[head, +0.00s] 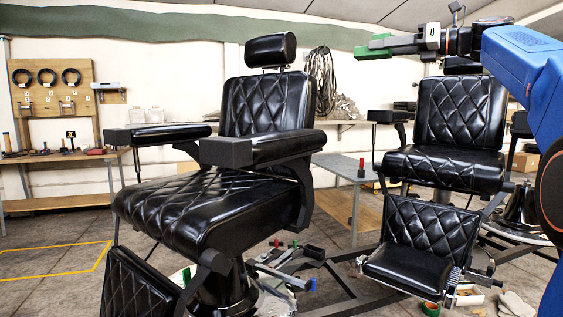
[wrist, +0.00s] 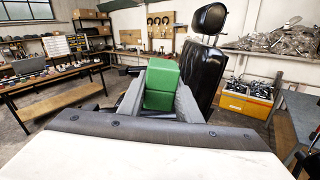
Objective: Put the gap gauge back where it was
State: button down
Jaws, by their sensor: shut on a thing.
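My gripper (head: 396,45) is at the upper right in the head view, raised in the air in front of the far barber chair's headrest. It is shut on a green block-shaped thing, apparently the gap gauge (head: 373,53). In the wrist view, the green gauge (wrist: 161,82) stands between the two grey fingers of my gripper (wrist: 160,104), its lower part hidden. It touches no bench or chair that I can make out. Where it was before cannot be told from these frames.
A black barber chair (head: 180,205) fills the middle; a second (head: 445,160) stands behind it at right. A grey table (head: 335,164) with a red-topped item stands between them. A tool bench (head: 60,156) and pegboard (head: 50,88) are at left. Floor at left (head: 50,225) is open.

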jog(key=w+f+m+t+h, duration=0.1)
jog(key=w+f+h, duration=0.1)
jog(key=f, duration=3.2)
jog(key=w+f+m+t+h, duration=0.2)
jog(key=f, duration=3.3)
jog(key=w+f+m+t+h, duration=0.1)
jog(key=w+f+m+t, duration=0.1)
jog(key=f, duration=3.3)
jog(key=shift+d+h, duration=0.4)
jog(key=shift+d, duration=0.05)
